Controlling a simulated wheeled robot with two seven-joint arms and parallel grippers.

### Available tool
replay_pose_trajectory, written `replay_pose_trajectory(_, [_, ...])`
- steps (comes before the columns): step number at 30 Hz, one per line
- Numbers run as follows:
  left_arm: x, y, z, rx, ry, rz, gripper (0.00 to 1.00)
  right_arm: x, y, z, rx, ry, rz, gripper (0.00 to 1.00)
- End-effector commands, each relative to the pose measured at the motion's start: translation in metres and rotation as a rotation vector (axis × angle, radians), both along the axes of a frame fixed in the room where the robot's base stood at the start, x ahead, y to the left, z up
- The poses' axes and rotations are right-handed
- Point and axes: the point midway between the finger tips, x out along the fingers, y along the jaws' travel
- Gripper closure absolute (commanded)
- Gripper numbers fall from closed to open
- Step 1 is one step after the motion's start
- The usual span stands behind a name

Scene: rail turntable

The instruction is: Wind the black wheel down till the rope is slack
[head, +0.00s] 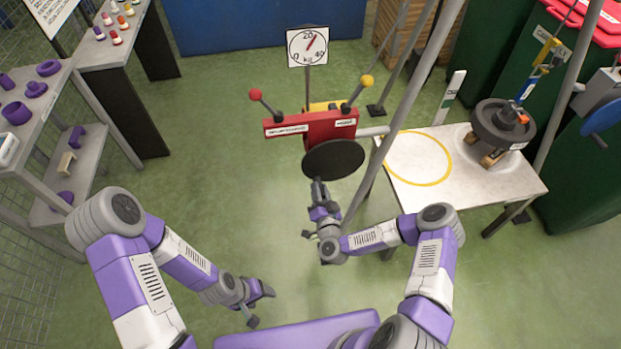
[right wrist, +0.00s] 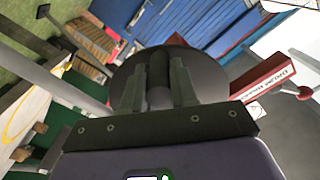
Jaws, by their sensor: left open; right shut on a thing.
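The black wheel (head: 333,159) is a dark disc on the front of a red box (head: 312,126). It also shows in the right wrist view (right wrist: 204,63). My right gripper (head: 318,188) is at the wheel's near left edge, shut on its dark handle (right wrist: 158,72), which stands between the two fingers. My left gripper (head: 260,302) is open and empty, low over the floor, well away from the wheel. A dark round weight (head: 500,125) rests on wooden blocks on the table at right. A blue and yellow sling (head: 533,75) rises from it and looks straight.
A dial (head: 308,46) above the box has its red needle right of 20. A red-knobbed lever (head: 255,94) and a yellow-knobbed lever (head: 366,80) flank the box. The white table (head: 465,178) bears a yellow ring. A grey pole passes right of the wheel. Floor at left is clear.

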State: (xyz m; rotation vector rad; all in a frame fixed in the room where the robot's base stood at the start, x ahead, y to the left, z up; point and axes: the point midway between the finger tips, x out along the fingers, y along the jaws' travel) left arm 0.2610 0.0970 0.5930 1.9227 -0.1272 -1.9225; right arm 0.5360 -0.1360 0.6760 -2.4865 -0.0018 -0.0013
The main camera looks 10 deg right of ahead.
Motion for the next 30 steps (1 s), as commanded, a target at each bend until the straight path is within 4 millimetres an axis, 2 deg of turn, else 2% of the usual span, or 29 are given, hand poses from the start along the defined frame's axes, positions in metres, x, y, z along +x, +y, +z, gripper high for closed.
replay_pose_trajectory(7, [0.000,0.000,0.001,0.000,0.000,0.000,0.36,-0.001,-0.005,-0.005,-0.036,0.006,-0.005,1.00])
replay_pose_trajectory(18, [0.000,0.000,0.003,0.000,0.000,0.000,0.36,-0.001,-0.017,-0.012,-0.196,0.008,-0.005,1.00])
replay_pose_trajectory(30, [0.000,0.000,0.003,0.000,0.000,0.000,0.36,-0.001,-0.019,-0.013,-0.215,0.008,-0.006,1.00])
